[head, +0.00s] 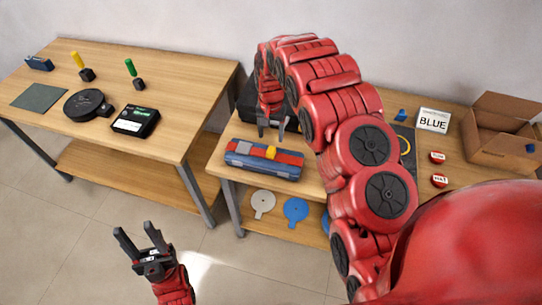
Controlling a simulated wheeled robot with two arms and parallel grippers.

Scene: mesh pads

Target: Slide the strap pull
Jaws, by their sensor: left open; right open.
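A long blue-grey case (240,159) with red parts along its top lies near the front edge of the right-hand table. A small yellow piece (271,153), which looks like the strap pull, sits on top of it. My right gripper (271,134) points down just behind the case, with its fingers apart and nothing seen between them. I cannot tell whether it touches the case. My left gripper (139,236) is open and empty, low over the floor in front of the left-hand table.
The left table (185,85) carries a black round device (86,104), a black box (135,120) and yellow and green-handled tools. The right table also holds a BLUE sign (433,121), red discs and a cardboard box (497,140). Flat discs lie on its lower shelf. My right arm hides its middle.

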